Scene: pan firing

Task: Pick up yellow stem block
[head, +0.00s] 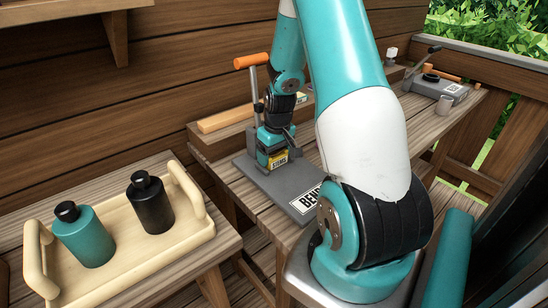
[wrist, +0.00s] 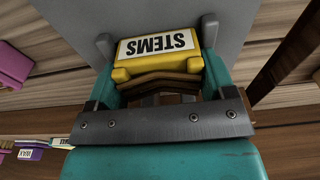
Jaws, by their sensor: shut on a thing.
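The yellow stem block (wrist: 160,47), with a white label reading STEMS, fills the space between the teal fingers of my gripper (wrist: 157,62) in the wrist view. My gripper is shut on it. In the head view the yellow block (head: 278,159) shows low between the fingers of my gripper (head: 271,151), just above or on the grey base plate (head: 262,181) of a bending tool. I cannot tell whether it touches the plate. Its far side is hidden.
An orange-handled lever (head: 252,62) rises close behind my gripper. A wooden tray (head: 110,278) with a teal bottle (head: 84,238) and a black bottle (head: 150,205) stands at left. Another grey tool (head: 436,88) is at the back right. A pink block (wrist: 14,66) shows in the wrist view.

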